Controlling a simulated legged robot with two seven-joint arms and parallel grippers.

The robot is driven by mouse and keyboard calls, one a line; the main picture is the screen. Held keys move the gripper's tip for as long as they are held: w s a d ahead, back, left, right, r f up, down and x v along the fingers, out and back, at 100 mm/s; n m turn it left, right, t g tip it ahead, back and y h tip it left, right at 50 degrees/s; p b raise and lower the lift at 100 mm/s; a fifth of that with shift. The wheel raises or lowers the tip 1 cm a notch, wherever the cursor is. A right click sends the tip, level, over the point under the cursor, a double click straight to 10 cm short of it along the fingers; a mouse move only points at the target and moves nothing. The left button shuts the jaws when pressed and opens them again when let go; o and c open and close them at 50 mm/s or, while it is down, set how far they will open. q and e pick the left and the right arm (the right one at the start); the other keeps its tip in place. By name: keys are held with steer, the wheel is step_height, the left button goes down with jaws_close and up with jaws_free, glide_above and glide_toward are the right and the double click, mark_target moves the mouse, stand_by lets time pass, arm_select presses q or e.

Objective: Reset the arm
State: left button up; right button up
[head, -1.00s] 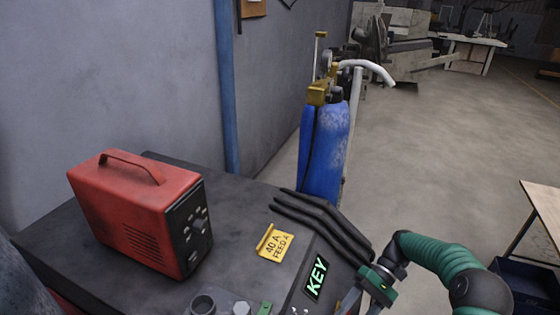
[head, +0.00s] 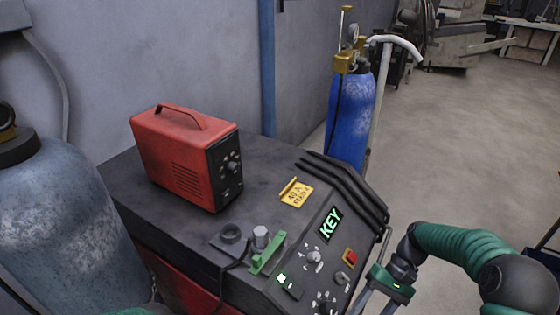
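My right arm comes in from the right with a green ribbed sleeve. My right gripper (head: 374,301) is beside the right edge of the dark machine with the KEY display (head: 330,222). Its two fingers look apart with nothing seen between them, and their tips are near the bottom edge of the picture. My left gripper is not in view; only a small green bit shows at the bottom left edge.
On the dark machine (head: 130,175) stand a red power unit (head: 175,155), a yellow card (head: 296,192) and a green clamp-like piece (head: 267,254). Knobs and a red button (head: 350,257) sit on its sloped panel. A blue cylinder (head: 348,120) stands behind; a grey cylinder (head: 60,225) stands left.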

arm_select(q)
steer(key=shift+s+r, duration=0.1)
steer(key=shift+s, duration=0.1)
arm_select(e)
steer(key=s+a+r+n+t+h, duration=0.1)
steer(key=s+r+n+t+h, duration=0.1)
steer(key=s+t+h, duration=0.4)
steer(key=shift+s+a+t+h, duration=0.3)
steer(key=shift+s+a+t, duration=0.05)
steer(key=shift+s+t, duration=0.8)
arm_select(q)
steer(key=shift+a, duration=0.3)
arm_select(e)
steer(key=shift+w+a+r, duration=0.1)
steer(key=shift+a+r, duration=0.05)
steer(key=shift+a, duration=0.2)
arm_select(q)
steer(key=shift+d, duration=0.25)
arm_select(e)
steer(key=shift+d, duration=0.25)
